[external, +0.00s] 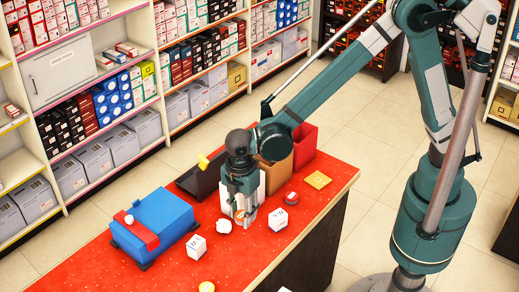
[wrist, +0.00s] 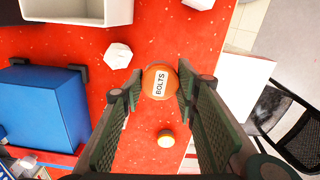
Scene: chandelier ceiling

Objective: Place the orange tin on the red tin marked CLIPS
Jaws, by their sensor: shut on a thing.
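The orange tin (wrist: 160,82), round with a white label reading BOLTS, is between the fingertips of my gripper (wrist: 161,90) in the wrist view. My gripper is shut on it. In the external view my gripper (external: 240,212) points down over the red table, with a bit of the orange tin (external: 240,214) showing between the fingers. I cannot tell whether the tin touches the table. A small round red tin (external: 291,197) with a pale label stands to the right of my gripper; its lettering is too small to read. I do not see it in the wrist view.
The red table (external: 165,270) holds a blue toolbox (external: 155,228) at left. White blocks (external: 197,246) (external: 278,219) and a crumpled white lump (external: 224,226) lie near my gripper. A yellow square (external: 318,180) lies beyond the red tin. Brown and red bins (external: 303,147) stand behind.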

